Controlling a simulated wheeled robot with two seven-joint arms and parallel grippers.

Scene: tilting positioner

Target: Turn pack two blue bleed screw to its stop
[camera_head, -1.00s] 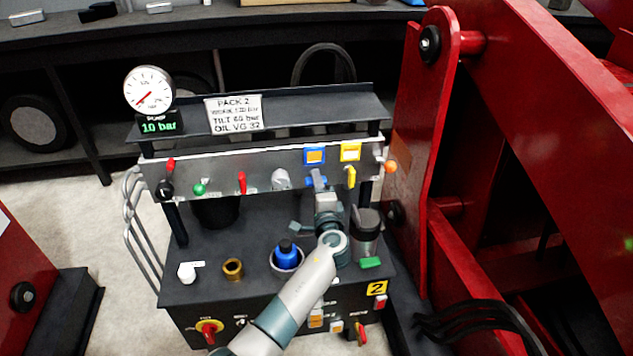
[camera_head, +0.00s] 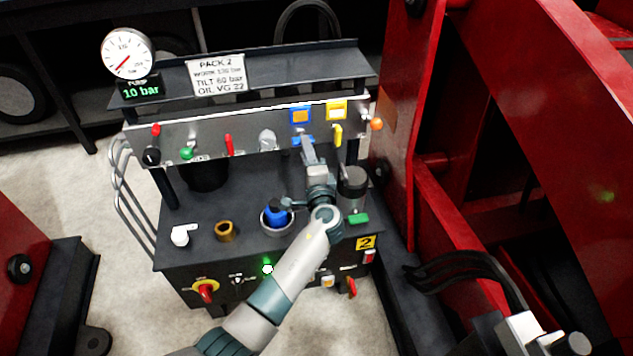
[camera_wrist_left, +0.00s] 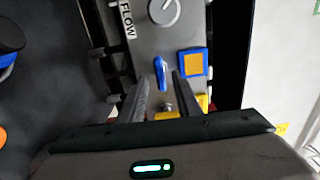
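Pack two's blue bleed screw shows in the left wrist view as a blue handle (camera_wrist_left: 160,72) on the grey panel, beside a blue-framed orange label (camera_wrist_left: 193,63). My left gripper (camera_wrist_left: 161,82) is open, its two fingers apart on either side of the blue handle's near end; I see no contact. In the head view my left gripper (camera_head: 307,148) reaches up to the panel below the blue-framed label (camera_head: 300,116), largely covering the blue screw (camera_head: 297,140). A grey part of my right arm's end shows at the lower right corner; its fingers are not clear.
A yellow handle (camera_head: 338,135) stands close right of the blue screw. A grey knob (camera_head: 267,140) and red lever (camera_head: 229,145) are to its left. The gauge display (camera_head: 141,92) reads 10 bar. A blue-capped container (camera_head: 277,217) and a grey canister (camera_head: 352,190) stand below. The red frame (camera_head: 480,130) rises right.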

